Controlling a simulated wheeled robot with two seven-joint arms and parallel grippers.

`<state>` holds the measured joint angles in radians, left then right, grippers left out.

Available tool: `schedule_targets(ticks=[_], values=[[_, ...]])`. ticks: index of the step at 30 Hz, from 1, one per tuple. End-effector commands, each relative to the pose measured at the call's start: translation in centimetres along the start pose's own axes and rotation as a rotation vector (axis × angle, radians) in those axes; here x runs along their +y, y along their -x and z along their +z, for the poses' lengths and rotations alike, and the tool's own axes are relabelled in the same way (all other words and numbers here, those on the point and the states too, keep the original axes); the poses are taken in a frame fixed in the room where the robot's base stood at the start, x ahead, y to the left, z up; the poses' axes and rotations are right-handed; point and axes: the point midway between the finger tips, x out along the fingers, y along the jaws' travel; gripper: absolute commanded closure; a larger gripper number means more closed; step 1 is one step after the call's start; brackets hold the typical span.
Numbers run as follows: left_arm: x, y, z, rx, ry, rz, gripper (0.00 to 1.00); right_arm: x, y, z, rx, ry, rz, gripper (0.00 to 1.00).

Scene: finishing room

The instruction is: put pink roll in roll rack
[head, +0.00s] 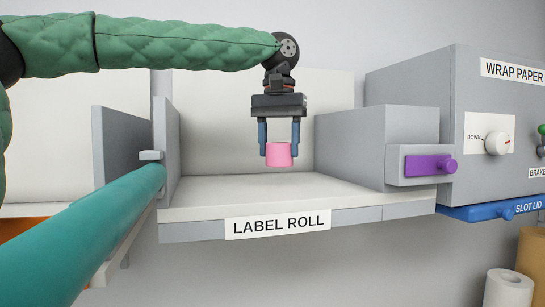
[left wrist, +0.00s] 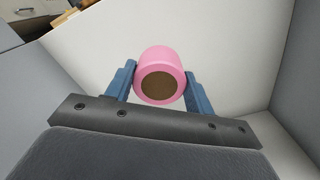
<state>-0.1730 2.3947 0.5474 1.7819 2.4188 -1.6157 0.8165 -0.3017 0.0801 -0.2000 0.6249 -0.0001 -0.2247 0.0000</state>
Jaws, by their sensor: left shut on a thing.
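The pink roll (head: 279,155) is small, with a brown core end that shows in the left wrist view (left wrist: 160,75). My left gripper (head: 279,150) is shut on it, one blue finger on each side. The roll is held inside the open-fronted bay marked LABEL ROLL (head: 278,224), above its pale floor. I cannot tell exactly how far above the floor it is. No separate part marked roll rack is readable; the bay has a grey wall on the left and a grey block on the right. My right gripper does not show.
A grey block with a purple knobbed slide (head: 431,166) bounds the bay's right. The WRAP PAPER unit (head: 480,120) has a white dial (head: 497,143) and a blue SLOT LID (head: 490,211). Paper rolls (head: 508,288) stand at lower right. A teal bar (head: 95,235) crosses the lower left.

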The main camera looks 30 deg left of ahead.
Motion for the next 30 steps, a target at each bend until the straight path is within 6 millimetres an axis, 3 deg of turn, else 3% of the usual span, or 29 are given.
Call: schedule_targets(ticks=[5, 11, 16, 20, 29, 30], values=[[-1.4, -0.7, -0.2, -0.001, -0.001, 0.0, 0.71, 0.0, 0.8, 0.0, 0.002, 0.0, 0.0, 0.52], [-1.5, -1.8, -0.3, -0.002, 0.0, 0.0, 0.71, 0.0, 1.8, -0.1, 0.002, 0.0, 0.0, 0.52], [-1.5, -3.9, -0.2, -0.002, -0.001, 0.0, 0.71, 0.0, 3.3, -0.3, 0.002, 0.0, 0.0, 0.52], [-1.5, -4.9, -0.2, 0.0, 0.0, 0.0, 0.71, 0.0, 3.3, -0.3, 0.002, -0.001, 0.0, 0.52], [-1.5, -5.2, -0.3, 0.0, 0.001, 0.0, 0.71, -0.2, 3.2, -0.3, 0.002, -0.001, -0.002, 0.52], [-1.5, -5.2, -0.3, 0.0, 0.001, 0.0, 0.43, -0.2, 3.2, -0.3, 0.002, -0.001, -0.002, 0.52]])
